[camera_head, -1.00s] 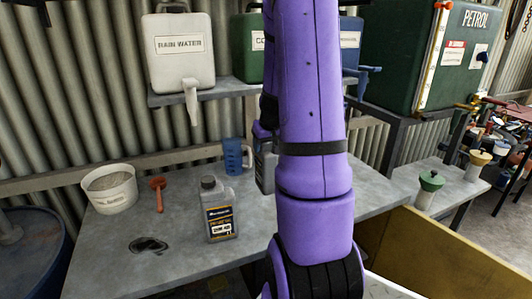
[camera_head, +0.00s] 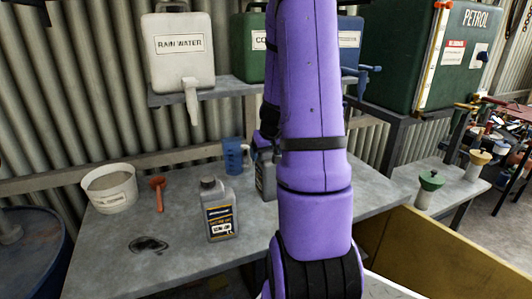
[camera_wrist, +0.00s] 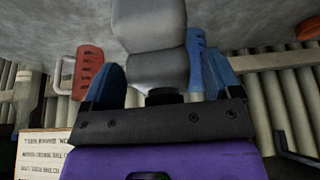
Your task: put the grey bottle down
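A grey bottle (camera_head: 265,179) shows in the head view just left of my arm, partly hidden by it, low over the bench. In the wrist view the grey bottle (camera_wrist: 150,25) lies between the two blue fingers of my gripper (camera_wrist: 158,72), which is shut on it. I cannot tell whether its base touches the bench. A second grey bottle (camera_head: 217,209) with a dark label stands upright on the grey bench (camera_head: 190,258), nearer and to the left, apart from the held one.
A blue jug (camera_head: 233,156) stands close behind and left of the held bottle. A red jug (camera_wrist: 88,72) shows in the wrist view. Bare bench lies front left.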

